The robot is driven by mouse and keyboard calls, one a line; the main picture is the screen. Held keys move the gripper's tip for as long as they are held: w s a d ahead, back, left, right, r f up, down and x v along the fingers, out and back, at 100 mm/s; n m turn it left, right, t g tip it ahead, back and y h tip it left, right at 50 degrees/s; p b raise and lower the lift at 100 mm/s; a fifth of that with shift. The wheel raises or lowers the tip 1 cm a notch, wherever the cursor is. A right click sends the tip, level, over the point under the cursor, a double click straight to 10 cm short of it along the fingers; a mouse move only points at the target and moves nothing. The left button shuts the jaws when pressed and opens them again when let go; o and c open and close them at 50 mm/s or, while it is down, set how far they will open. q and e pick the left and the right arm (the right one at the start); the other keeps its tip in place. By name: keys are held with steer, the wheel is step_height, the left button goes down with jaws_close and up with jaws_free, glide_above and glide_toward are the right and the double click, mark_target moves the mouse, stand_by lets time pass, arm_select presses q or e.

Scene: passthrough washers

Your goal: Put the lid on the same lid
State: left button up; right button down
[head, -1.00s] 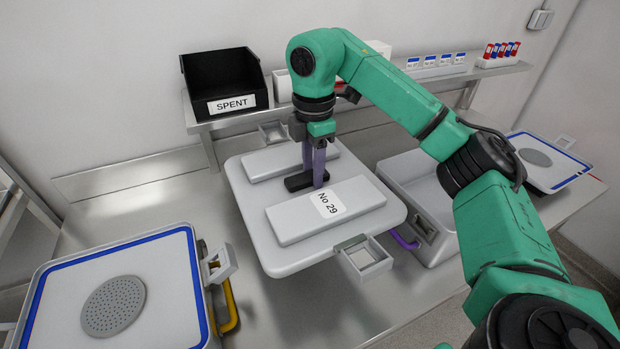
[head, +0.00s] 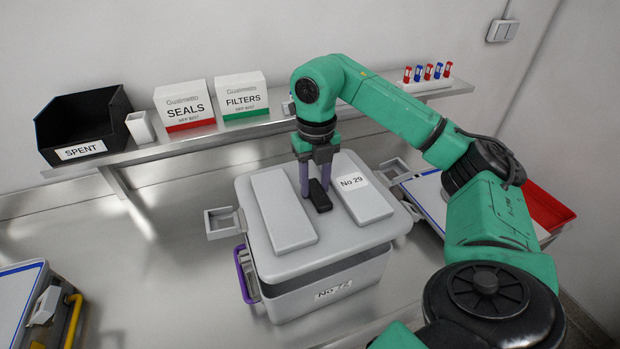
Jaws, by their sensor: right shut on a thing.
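My right gripper (head: 315,187) is shut on the black handle (head: 320,196) in the middle of a grey lid (head: 318,252). The lid has two raised light panels, and the right one carries a "No 29" label (head: 352,181). The lid is level over a grey tub (head: 285,308) and roughly lined up with it. A dark gap shows between lid and tub rim, mainly at the front right. I cannot tell whether they touch. The tub's front label (head: 333,290) seems to read "No 72". My left gripper is out of view.
A second tray with blue edging (head: 432,196) stands behind on the right, near a red bin (head: 548,205). Another blue-edged unit (head: 22,290) is at the left edge. The shelf holds a black SPENT bin (head: 85,125) and boxes.

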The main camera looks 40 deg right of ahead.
mark_target(307, 202)
steer(key=shift+w+a+f, duration=0.1)
steer(key=shift+a+f, duration=0.1)
steer(key=shift+a, duration=0.05)
steer(key=shift+w+a+f+b, duration=0.4)
steer(key=shift+a+f+b, duration=0.35)
steer(key=shift+b, duration=0.2)
steer(key=f+b, duration=0.2)
steer(key=shift+s+d+f, duration=0.15)
steer(key=shift+d+f, duration=0.15)
steer(key=shift+f, duration=0.1)
steer(key=shift+d+f+b, duration=0.15)
steer(key=shift+f+b, duration=0.1)
steer(key=shift+b, duration=0.25)
steer(key=shift+f, duration=0.15)
steer(key=shift+a, duration=0.3)
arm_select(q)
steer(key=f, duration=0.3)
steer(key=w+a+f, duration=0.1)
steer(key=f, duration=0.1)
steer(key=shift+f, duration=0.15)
arm_select(e)
steer(key=shift+d, duration=0.15)
